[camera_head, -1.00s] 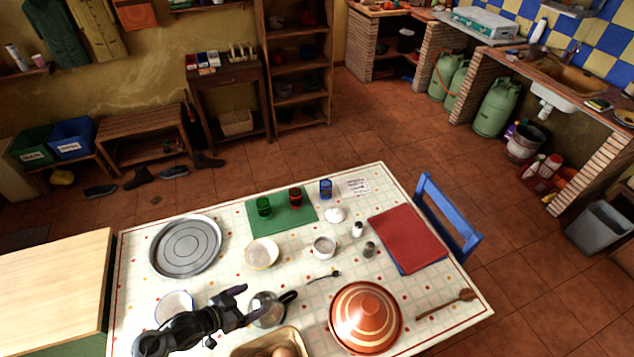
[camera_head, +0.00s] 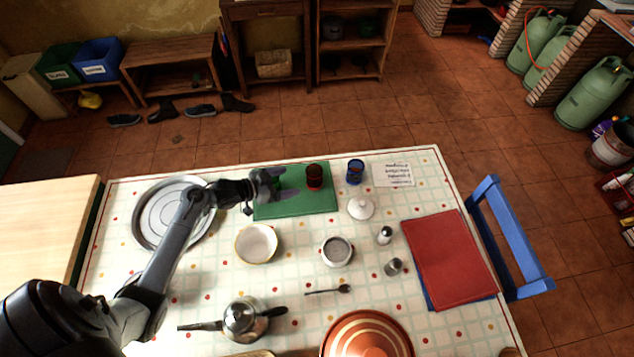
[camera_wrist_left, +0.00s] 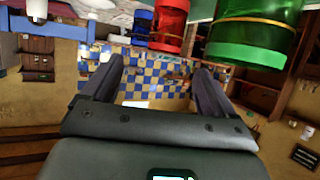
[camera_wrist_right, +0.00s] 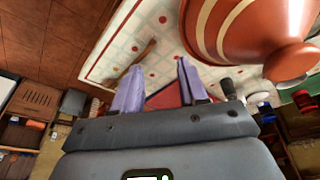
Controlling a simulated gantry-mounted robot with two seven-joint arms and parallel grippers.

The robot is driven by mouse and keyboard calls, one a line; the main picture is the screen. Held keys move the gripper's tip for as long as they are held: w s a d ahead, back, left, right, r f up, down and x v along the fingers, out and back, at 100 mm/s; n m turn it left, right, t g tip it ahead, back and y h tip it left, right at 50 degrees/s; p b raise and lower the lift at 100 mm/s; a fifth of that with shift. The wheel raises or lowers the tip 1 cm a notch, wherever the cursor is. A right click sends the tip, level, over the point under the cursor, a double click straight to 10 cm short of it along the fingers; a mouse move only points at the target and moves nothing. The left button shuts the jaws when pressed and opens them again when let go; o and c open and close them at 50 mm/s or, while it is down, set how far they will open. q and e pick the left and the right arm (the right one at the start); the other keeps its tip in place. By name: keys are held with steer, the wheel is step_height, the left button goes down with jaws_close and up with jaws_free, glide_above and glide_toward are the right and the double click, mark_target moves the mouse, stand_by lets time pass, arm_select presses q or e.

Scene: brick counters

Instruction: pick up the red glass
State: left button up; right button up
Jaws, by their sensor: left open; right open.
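The red glass (camera_head: 314,177) stands on the green mat (camera_head: 300,204), left of the blue glass (camera_head: 356,172). My left gripper (camera_head: 286,181) is open and empty over the mat's left part, pointing at the red glass from the left, apart from it. The blue glass (camera_wrist_left: 137,22) is farther. My right gripper (camera_wrist_right: 157,78) is open and empty near the orange tagine (camera_wrist_right: 245,30).
A round grey tray (camera_head: 143,228) lies under my left forearm. A red folder (camera_head: 448,260) and blue chair (camera_head: 510,240) are at the right.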

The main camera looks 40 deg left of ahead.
arm_select(q)
steer(key=b, duration=0.1)
glide_toward(320, 170)
steer(key=shift+w+d+f, duration=0.15)
steer(key=shift+w+d, duration=0.2)
steer(key=shift+w, duration=0.1)
steer(key=shift+w+d+f, duration=0.2)
steer(key=shift+w+d, duration=0.1)
steer(key=shift+w, duration=0.2)
steer(key=shift+b+x, duration=0.75)
steer(key=shift+x, duration=1.7)
steer(key=shift+a, duration=0.1)
arm_select(e)
steer(key=x, duration=0.2)
steer(key=shift+a+f, duration=0.1)
steer(key=shift+f, duration=0.3)
arm_select(q)
steer(key=shift+r, duration=0.1)
steer(key=c, duration=1.5)
